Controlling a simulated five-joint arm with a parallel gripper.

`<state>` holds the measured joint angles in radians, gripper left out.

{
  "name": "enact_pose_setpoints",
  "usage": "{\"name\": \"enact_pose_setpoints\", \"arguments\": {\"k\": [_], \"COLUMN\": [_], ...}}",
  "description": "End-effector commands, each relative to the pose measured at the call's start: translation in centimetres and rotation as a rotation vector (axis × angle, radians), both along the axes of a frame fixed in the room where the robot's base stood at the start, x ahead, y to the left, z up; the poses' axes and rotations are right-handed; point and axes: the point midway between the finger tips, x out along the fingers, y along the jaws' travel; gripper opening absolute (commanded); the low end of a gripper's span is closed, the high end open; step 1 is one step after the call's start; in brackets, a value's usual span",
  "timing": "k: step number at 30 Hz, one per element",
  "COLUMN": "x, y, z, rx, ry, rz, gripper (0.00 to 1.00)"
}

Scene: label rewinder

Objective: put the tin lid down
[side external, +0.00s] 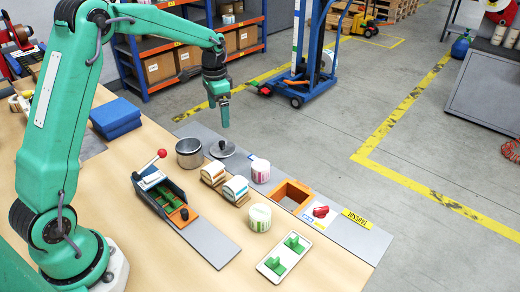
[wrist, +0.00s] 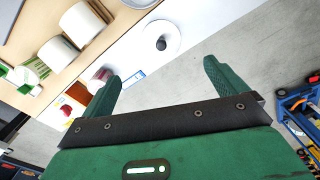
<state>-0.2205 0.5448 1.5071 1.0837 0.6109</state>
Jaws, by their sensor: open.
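The tin lid (side external: 222,149) is a grey disc with a dark knob. It lies flat on the grey strip at the table's far edge, beside the open metal tin (side external: 189,153). My gripper (side external: 224,118) points down above the lid, clear of it. In the wrist view the lid (wrist: 160,38) shows as a pale disc with its knob up, beyond the fingertips. My gripper (wrist: 161,70) is open there, with nothing between its fingers.
Label rolls (side external: 235,188) on wooden stands, a pink-marked roll (side external: 260,170) and an orange open box (side external: 291,195) stand right of the lid. A dark device with a red-knobbed lever (side external: 165,195) is nearer. Beyond the edge is floor.

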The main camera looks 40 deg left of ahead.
Motion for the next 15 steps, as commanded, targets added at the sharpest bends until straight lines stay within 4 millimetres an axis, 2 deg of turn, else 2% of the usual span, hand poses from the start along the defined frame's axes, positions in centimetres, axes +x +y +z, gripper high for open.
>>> {"name": "enact_pose_setpoints", "arguments": {"k": [8,15], "x": [-2.2,-6.0], "y": [-1.7,-3.9], "z": [3.6,7.8], "rx": [0.009,0.014], "ry": [-0.053,-0.125], "rz": [0.038,0.095], "gripper": [0.97,0.97]}}
